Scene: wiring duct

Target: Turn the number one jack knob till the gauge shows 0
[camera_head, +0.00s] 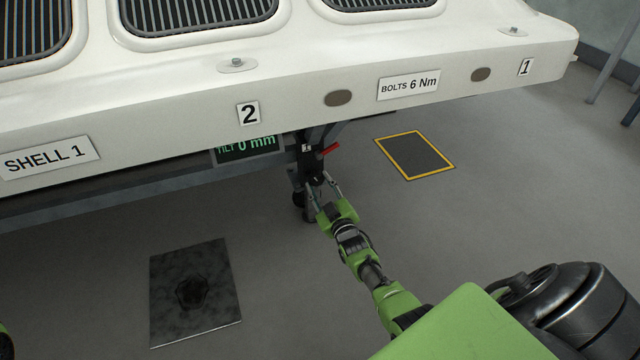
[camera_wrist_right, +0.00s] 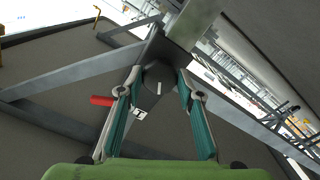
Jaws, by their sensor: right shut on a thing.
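The gauge (camera_head: 247,147) hangs under the white shell's edge and reads "TILT 0 mm" in green; its top is partly hidden by the shell. The jack (camera_head: 306,165) stands under the shell, with a small label too small to read surely. My right gripper (camera_head: 325,187) reaches up to it from below. In the right wrist view my right gripper (camera_wrist_right: 158,88) is shut on the dark round jack knob (camera_wrist_right: 159,76), one finger on each side. The knob shows a short white mark. My left gripper is not in view.
A red lever (camera_head: 330,149) sticks out beside the jack; it also shows in the right wrist view (camera_wrist_right: 101,101). The white shell (camera_head: 180,110) overhangs the jack. A dark floor plate (camera_head: 195,290) and a yellow-edged floor mat (camera_head: 415,155) lie on open floor.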

